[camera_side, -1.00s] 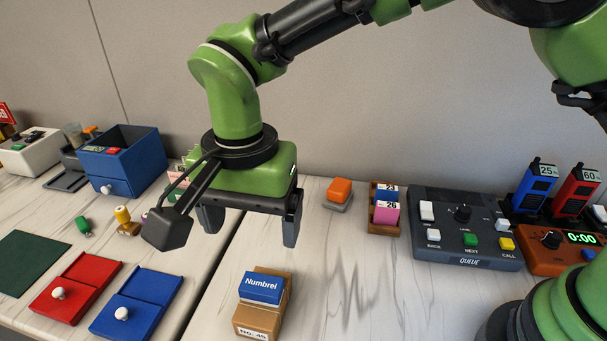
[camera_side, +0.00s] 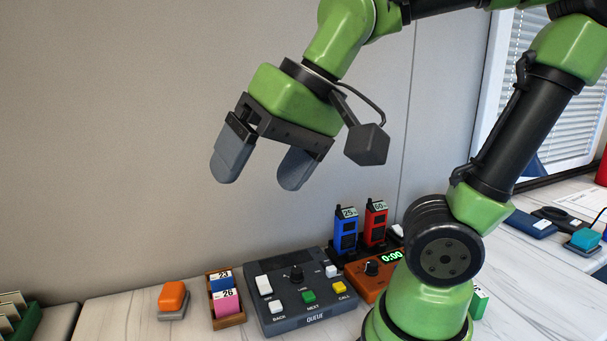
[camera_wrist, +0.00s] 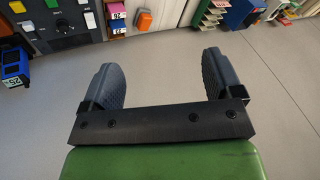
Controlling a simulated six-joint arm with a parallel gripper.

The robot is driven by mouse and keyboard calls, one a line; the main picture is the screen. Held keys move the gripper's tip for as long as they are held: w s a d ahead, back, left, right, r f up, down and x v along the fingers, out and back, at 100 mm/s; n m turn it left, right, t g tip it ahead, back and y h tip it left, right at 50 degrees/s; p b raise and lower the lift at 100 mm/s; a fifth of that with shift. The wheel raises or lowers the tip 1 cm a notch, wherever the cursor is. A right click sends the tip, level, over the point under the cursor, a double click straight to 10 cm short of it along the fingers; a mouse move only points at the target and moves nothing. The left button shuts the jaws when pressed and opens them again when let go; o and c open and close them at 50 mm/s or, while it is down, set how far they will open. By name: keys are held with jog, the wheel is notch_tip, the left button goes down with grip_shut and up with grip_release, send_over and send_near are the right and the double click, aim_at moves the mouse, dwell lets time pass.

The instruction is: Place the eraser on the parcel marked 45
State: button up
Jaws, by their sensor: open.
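My gripper (camera_side: 262,180) is open, raised high in front of the grey wall with nothing between its fingers. In the wrist view my gripper (camera_wrist: 160,66) is also open and empty, with bare grey surface between the fingers. The parcel marked 45 and the blue block labelled Numbrel are outside both current views. An orange block on a grey base (camera_side: 173,298) sits on the table below and left of my gripper; it also shows in the wrist view (camera_wrist: 145,19). I cannot tell whether any visible thing is the eraser.
A card tray (camera_side: 236,320) and a dark button console (camera_side: 285,312) stand below. Blue (camera_side: 346,232) and red (camera_side: 376,232) handsets stand behind an orange timer (camera_side: 368,268). A green rack (camera_side: 28,322) is at far left; a teal-topped item (camera_side: 585,240) is at far right.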

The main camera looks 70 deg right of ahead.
jog(key=shift+n+t, duration=0.5)
jog(key=shift+t, duration=0.2)
jog(key=shift+s+d+f, duration=0.2)
jog(key=shift+s+d, duration=0.1)
jog(key=shift+s, duration=0.35)
jog(key=shift+s+d+f, duration=0.25)
jog(key=shift+s+d, duration=0.1)
jog(key=shift+s, duration=0.35)
jog(key=shift+s+d+f, duration=0.2)
jog(key=shift+s+d, duration=0.1)
jog(key=shift+s, duration=0.35)
